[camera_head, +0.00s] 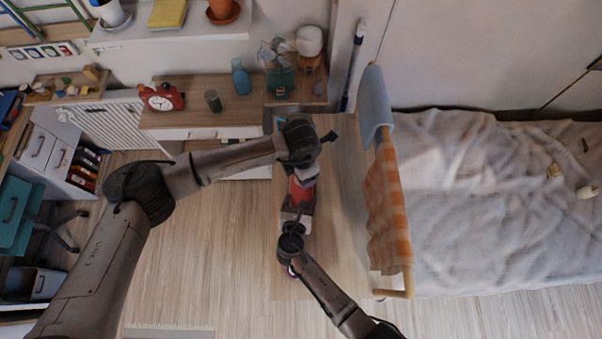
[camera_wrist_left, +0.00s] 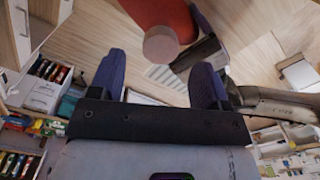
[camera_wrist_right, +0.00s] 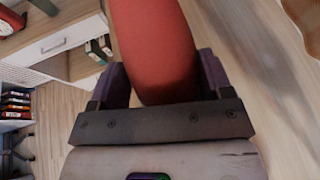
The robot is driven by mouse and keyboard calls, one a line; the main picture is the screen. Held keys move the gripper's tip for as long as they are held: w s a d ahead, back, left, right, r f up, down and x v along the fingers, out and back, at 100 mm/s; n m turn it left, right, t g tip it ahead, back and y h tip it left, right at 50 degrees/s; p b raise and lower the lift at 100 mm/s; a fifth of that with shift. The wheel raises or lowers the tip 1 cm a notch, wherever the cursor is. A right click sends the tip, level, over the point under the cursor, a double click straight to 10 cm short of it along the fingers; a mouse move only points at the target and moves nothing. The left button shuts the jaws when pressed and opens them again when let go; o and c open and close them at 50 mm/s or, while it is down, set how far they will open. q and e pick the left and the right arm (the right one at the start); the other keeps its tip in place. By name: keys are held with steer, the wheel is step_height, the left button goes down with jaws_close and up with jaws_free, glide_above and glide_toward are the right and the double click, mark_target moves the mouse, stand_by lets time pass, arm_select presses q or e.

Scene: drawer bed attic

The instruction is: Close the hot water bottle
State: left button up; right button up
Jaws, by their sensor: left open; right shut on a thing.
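The red hot water bottle (camera_head: 302,190) is over the narrow wooden top (camera_head: 335,240). My right gripper (camera_head: 299,207) is shut on it; in the right wrist view the red body (camera_wrist_right: 155,45) fills the space between the fingers. In the left wrist view, a pinkish round end (camera_wrist_left: 160,43) shows at the bottle's red body (camera_wrist_left: 158,12); I cannot tell whether it is a stopper. My left gripper (camera_wrist_left: 157,82) is open and empty, with that round end just ahead of its fingers. The left hand hides part of the bottle in the head view.
A wooden rail with an orange checked cloth (camera_head: 385,205) and a blue cloth (camera_head: 374,100) stands to the right, before the bed (camera_head: 470,210). A shelf behind holds a red clock (camera_head: 160,97), a blue bottle (camera_head: 240,78) and a fan (camera_head: 277,55).

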arm_select(q)
step_height(320, 180, up, 8)
steer(key=shift+r, duration=0.15)
stand_by(0.4)
arm_select(e)
steer(key=o, duration=1.8)
steer(key=shift+c, duration=0.2)
arm_select(q)
steer(key=shift+f, duration=0.2)
arm_select(e)
steer(key=v, duration=1.3)
steer(key=shift+s+r, duration=0.2)
steer(key=shift+s, duration=0.15)
